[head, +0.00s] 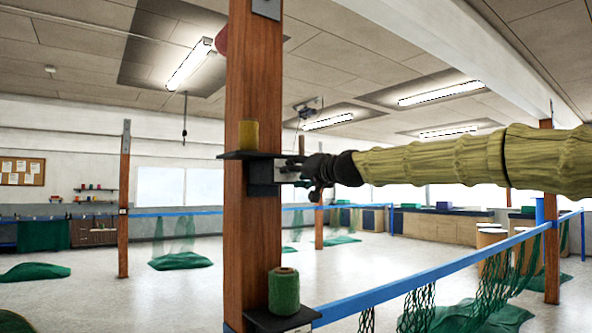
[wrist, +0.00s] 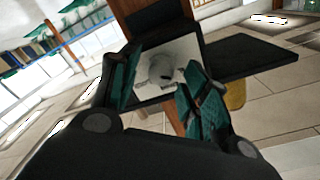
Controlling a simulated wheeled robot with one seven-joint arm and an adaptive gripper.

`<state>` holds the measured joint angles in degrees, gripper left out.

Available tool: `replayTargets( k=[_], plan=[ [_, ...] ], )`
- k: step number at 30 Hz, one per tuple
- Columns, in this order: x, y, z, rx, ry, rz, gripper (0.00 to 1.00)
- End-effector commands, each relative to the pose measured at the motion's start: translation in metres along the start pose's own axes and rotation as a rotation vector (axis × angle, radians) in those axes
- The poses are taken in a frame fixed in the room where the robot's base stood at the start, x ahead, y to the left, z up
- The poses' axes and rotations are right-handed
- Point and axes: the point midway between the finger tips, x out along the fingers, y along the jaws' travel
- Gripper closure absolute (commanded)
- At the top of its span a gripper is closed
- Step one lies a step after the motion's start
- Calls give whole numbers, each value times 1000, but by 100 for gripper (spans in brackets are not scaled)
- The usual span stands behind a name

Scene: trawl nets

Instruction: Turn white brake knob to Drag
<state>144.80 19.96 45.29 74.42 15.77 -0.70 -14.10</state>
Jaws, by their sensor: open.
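In the head view the knob is hidden; the black housing (head: 260,178) sits on a wooden post (head: 250,230) under a small shelf. My gripper (head: 291,172) reaches in from the right, close to the housing's right side. In the wrist view my gripper (wrist: 160,84) is open, its teal-padded fingers on either side of the knob. Whether they touch it cannot be told.
A black shelf (head: 236,155) with a yellow spool (head: 248,134) juts out just above the housing. A green spool (head: 284,290) stands on a lower shelf. A blue rail (head: 400,291) with green netting (head: 425,312) runs right from the post. Open floor lies behind.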

Motion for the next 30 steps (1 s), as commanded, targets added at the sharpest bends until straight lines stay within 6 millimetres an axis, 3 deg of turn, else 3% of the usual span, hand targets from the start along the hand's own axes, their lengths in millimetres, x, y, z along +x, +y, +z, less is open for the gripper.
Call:
replayTargets(
  k=[11,18,19,30],
  plan=[
    [4,0,0,0,1,0,54],
    [3,0,0,0,1,0,98],
    [3,0,0,0,1,0,100],
    [3,0,0,50,0,2,100]
  ],
)
